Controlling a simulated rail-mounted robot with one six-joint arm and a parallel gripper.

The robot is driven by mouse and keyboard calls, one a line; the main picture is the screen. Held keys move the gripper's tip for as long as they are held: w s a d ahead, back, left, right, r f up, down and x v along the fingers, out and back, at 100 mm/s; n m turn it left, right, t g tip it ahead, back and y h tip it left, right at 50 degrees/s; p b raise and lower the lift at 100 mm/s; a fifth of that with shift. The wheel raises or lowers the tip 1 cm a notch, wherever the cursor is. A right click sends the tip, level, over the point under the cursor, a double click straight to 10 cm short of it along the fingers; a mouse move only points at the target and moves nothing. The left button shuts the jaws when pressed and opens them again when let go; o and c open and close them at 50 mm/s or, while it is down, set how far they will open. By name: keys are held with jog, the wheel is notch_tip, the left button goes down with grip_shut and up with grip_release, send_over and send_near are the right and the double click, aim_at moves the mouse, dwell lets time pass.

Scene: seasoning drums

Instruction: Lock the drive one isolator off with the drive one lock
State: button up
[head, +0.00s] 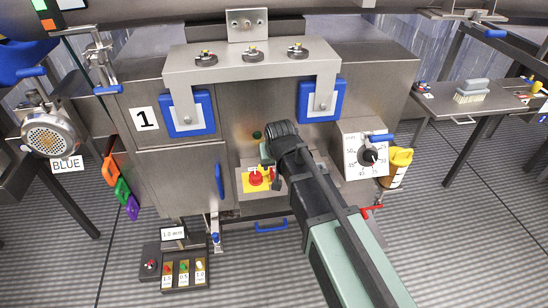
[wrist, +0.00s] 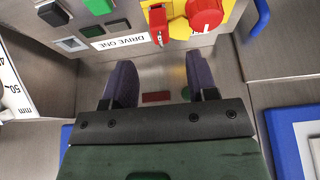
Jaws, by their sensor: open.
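The isolator (wrist: 205,14) is a red rotary knob on a yellow plate, at the top of the wrist view. In the head view the red knob (head: 256,176) sits on its yellow plate on the front panel. A small red piece that looks like the lock (wrist: 157,20) is beside the yellow plate; whether it passes through the isolator cannot be told. A white DRIVE ONE label (wrist: 112,37) lies left of it. My gripper (wrist: 158,72) is open and empty, its two dark fingers pointing at the panel below the red piece. The arm hides part of the panel in the head view.
Black and green buttons (wrist: 98,6) are beside the label. A dial box (head: 365,153) and yellow container (head: 398,165) stand right of the arm. A blue handle (head: 219,180) is left of the isolator.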

jog(key=shift+v, duration=1.05)
jog(key=s+d+f+m+g, duration=0.15)
jog(key=s+d+g, duration=0.35)
jog(key=s+d, duration=1.2)
notch_tip(320, 180, up, 15)
jog(key=w+p, duration=0.2)
jog(key=p, duration=1.3)
jog(key=shift+d+m+h, duration=0.35)
jog(key=shift+d+h, duration=0.05)
jog(key=shift+d, duration=0.05)
jog(key=shift+r, duration=0.1)
